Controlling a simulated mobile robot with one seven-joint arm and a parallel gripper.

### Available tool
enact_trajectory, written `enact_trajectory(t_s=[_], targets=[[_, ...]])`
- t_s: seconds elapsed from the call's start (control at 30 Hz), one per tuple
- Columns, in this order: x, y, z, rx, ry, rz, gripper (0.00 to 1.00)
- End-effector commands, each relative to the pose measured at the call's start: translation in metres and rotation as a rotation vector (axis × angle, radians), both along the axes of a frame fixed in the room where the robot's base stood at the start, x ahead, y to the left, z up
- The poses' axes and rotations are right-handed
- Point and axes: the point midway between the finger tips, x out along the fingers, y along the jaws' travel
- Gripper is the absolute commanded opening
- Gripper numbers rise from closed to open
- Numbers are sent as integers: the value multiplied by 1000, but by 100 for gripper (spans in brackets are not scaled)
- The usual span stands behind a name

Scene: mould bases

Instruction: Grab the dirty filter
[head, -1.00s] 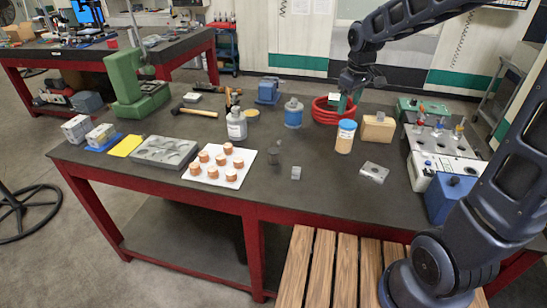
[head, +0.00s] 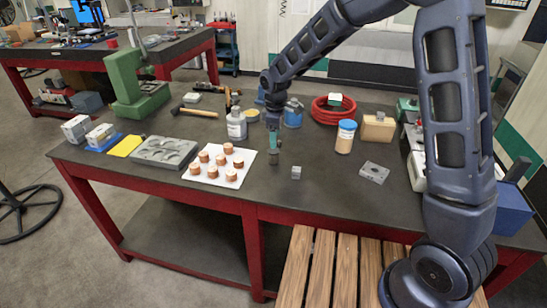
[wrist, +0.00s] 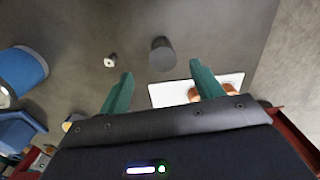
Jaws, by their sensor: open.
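The likely dirty filter is a dark grey cylinder (head: 275,158) on the table, between the white sheet of copper-coloured pieces and a small light block. It also shows in the wrist view as a dark cylinder (wrist: 162,56), just beyond the fingertips and between their lines. My gripper (head: 274,147) points down over the cylinder with green fingers. In the wrist view my gripper (wrist: 160,71) is open, its fingers wide apart with nothing between them. Whether the fingertips reach beside the cylinder's top I cannot tell.
The white sheet (head: 246,157) of copper-coloured pieces lies to the left. The small light block (head: 296,173) stands close on the right. A grey bottle (head: 236,125), a blue-lidded jar (head: 345,137) and a red hose coil (head: 333,118) stand around. The table front is clear.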

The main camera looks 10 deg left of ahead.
Motion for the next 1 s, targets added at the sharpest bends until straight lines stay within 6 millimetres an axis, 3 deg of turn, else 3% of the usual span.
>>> enact_trajectory(t_s=[0.2,0.53,0.83,1.0], targets=[[0,0,-30,-1,1,-1,66],[-2,2,-48,-2,1,-1,66],[-4,5,-86,-1,1,-2,66],[-3,6,-90,1,-1,-2,66]])
